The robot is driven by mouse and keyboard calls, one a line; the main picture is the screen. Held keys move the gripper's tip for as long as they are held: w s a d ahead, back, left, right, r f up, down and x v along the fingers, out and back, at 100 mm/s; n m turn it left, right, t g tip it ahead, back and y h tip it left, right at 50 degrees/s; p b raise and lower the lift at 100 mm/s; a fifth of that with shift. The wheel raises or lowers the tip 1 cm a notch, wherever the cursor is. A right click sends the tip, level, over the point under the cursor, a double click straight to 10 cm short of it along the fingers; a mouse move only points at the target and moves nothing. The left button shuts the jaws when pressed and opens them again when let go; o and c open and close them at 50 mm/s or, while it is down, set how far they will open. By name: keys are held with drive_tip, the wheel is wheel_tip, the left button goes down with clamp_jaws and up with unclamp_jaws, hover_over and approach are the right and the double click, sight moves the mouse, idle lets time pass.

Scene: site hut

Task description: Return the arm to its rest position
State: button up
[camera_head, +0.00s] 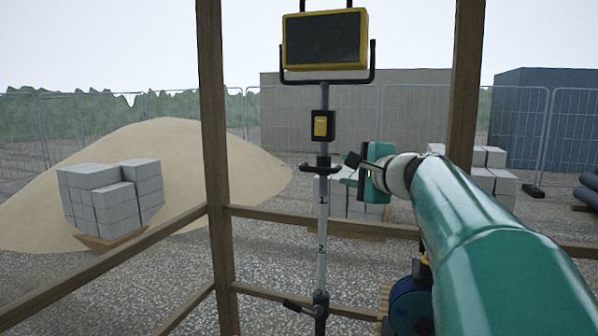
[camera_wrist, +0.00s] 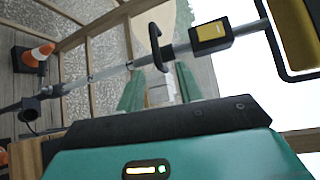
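My gripper (camera_head: 346,178) is teal, at the end of my teal arm, just right of the upright light mast (camera_head: 322,215) in the head view. In the wrist view its two fingers (camera_wrist: 159,86) stand apart with nothing held between them. A black cross handle (camera_wrist: 155,46) on the mast lies just beyond the fingertips; it also shows in the head view (camera_head: 313,168). I cannot tell whether the fingers touch it. My arm reaches forward from the lower right, not folded.
A yellow-framed floodlight (camera_head: 325,40) tops the mast, above a yellow and black box (camera_head: 322,125). Wooden posts (camera_head: 215,150) and rails enclose the hut. Grey blocks (camera_head: 110,195) and a sand heap (camera_head: 180,150) lie outside.

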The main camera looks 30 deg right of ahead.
drive_tip(key=s+a+f+n+g+y, duration=0.25)
drive_tip(key=a+f+n, duration=0.35)
drive_tip(key=a, duration=0.5)
drive_tip(key=s+a+f+n+g+y, duration=0.1)
drive_tip(key=a+f+n+g+y, duration=0.2)
drive_tip(key=a+f, duration=0.7)
drive_tip(key=s+a+f+n+g+h, duration=0.3)
drive_tip(key=s+a+f+n+g, duration=0.2)
drive_tip(key=s+a+f+n, duration=0.5)
drive_tip(key=s+f+n, duration=0.2)
drive_tip(key=s+f, duration=0.1)
drive_tip(key=f, duration=0.1)
drive_tip(key=shift+s+f+h, duration=0.15)
drive_tip(key=shift+s+h, duration=0.2)
drive_tip(key=shift+s, duration=0.05)
drive_tip(key=shift+c, duration=0.3)
